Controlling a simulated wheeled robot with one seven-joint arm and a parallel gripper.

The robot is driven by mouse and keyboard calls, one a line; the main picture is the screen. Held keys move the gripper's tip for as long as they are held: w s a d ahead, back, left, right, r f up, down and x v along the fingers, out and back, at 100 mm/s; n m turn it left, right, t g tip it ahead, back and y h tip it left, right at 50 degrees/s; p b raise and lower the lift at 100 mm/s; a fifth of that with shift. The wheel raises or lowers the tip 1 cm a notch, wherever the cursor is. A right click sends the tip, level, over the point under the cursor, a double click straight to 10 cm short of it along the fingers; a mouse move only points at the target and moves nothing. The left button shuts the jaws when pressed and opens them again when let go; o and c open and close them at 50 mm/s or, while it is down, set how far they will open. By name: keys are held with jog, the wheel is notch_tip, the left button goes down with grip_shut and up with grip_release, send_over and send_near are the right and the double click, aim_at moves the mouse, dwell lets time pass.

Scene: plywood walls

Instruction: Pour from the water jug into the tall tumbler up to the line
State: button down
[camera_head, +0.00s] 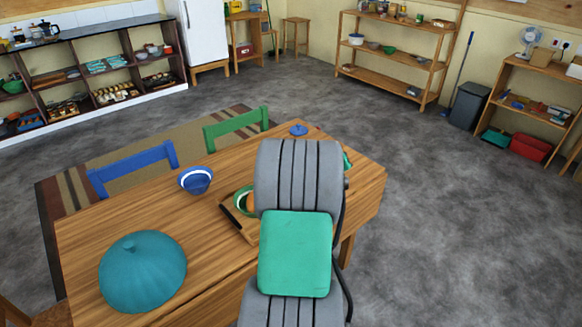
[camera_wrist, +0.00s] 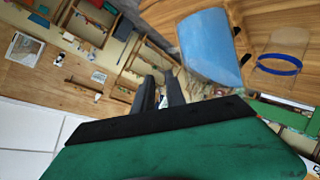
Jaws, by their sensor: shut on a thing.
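The blue jug (camera_wrist: 208,45) shows in the wrist view just beyond my gripper. The picture there is turned well over, so the jug's exact tilt is hard to judge. My gripper (camera_wrist: 160,92) is shut, apparently on the jug's handle, though the grip itself is not clear. The tall tumbler (camera_wrist: 282,52) is clear, with a blue band (camera_wrist: 279,64) around it. It stands on the wooden table beside the jug in the wrist view, with a gap between them. I see no stream of water. In the head view my arm hides the jug, the tumbler and my gripper.
Blue (camera_head: 130,168) and green (camera_head: 235,128) chairs stand behind. Floor at right is clear.

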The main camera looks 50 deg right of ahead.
jog(key=shift+r, duration=0.25)
jog(key=shift+w, duration=0.15)
jog(key=shift+w+r, duration=0.1)
jog(key=shift+w, duration=0.05)
jog(key=shift+r+n+p, duration=0.1)
jog(key=shift+n+p, duration=0.2)
jog(key=shift+p, duration=0.05)
jog(key=shift+w+a+r+n+g+h+p, duration=0.15)
jog(key=shift+w+r+n+g+h+p, duration=0.2)
jog(key=shift+r+p, duration=0.2)
jog(key=shift+w+a+r+n+g+p, duration=0.1)
jog(key=shift+w+r+n+g+p, duration=0.2)
jog(key=shift+r+p, duration=0.2)
jog(key=shift+w+a+r+n+g+p, duration=0.15)
jog(key=shift+w+r+n+p, duration=0.15)
jog(key=shift+r+p, duration=0.2)
dwell(1.6)
